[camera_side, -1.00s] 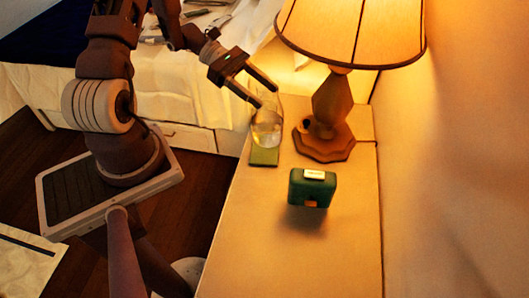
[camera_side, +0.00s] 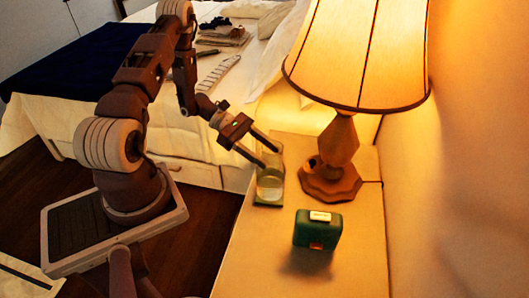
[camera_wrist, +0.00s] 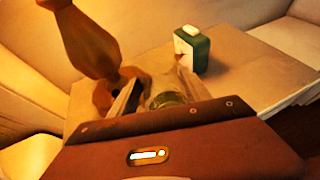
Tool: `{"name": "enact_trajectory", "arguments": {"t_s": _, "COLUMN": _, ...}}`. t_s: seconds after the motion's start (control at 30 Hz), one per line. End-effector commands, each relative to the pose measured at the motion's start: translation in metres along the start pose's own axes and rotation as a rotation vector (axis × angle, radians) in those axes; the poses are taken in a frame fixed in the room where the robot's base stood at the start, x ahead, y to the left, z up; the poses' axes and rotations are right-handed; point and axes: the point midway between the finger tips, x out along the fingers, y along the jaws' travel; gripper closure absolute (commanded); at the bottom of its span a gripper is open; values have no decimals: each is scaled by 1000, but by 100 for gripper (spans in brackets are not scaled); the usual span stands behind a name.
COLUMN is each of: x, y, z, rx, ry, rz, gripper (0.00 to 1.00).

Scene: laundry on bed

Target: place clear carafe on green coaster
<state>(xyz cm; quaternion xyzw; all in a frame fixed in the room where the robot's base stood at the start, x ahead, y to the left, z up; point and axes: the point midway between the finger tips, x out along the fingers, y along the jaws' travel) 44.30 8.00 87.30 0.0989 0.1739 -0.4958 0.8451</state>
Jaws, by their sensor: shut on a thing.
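The clear carafe (camera_side: 270,184) is upright at the left edge of the bedside table, with some clear liquid low inside it. My gripper (camera_side: 273,156) is shut on its upper part, coming in from the upper left. The green coaster (camera_side: 267,203) lies on the table directly under the carafe, its front edge showing. I cannot tell whether the carafe's base touches it. In the wrist view, the carafe (camera_wrist: 166,98) is between the two fingers, with green showing through the glass.
A lit lamp (camera_side: 333,170) stands close behind and right of the carafe. A green clock-like box (camera_side: 317,231) sits to the front right. The table top (camera_side: 335,275) is clear in front. A bed (camera_side: 40,130) with folded laundry is at the left.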

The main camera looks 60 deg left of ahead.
Motion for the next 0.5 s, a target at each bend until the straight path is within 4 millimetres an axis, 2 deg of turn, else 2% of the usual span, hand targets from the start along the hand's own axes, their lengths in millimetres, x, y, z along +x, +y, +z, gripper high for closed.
{"name": "enact_trajectory", "arguments": {"t_s": 0.13, "x": 1, "y": 0, "z": -1, "rx": 1, "ry": -3, "rz": 0, "gripper": 100}}
{"name": "enact_trajectory", "arguments": {"t_s": 0.17, "x": 1, "y": 0, "z": -2, "rx": 0, "ry": 0, "rz": 0, "gripper": 42}}
{"name": "enact_trajectory", "arguments": {"t_s": 0.27, "x": 1, "y": 0, "z": -2, "rx": 0, "ry": 0, "rz": 0, "gripper": 22}}
{"name": "enact_trajectory", "arguments": {"t_s": 0.5, "x": 1, "y": 0, "z": -2, "rx": 0, "ry": 0, "rz": 0, "gripper": 22}}
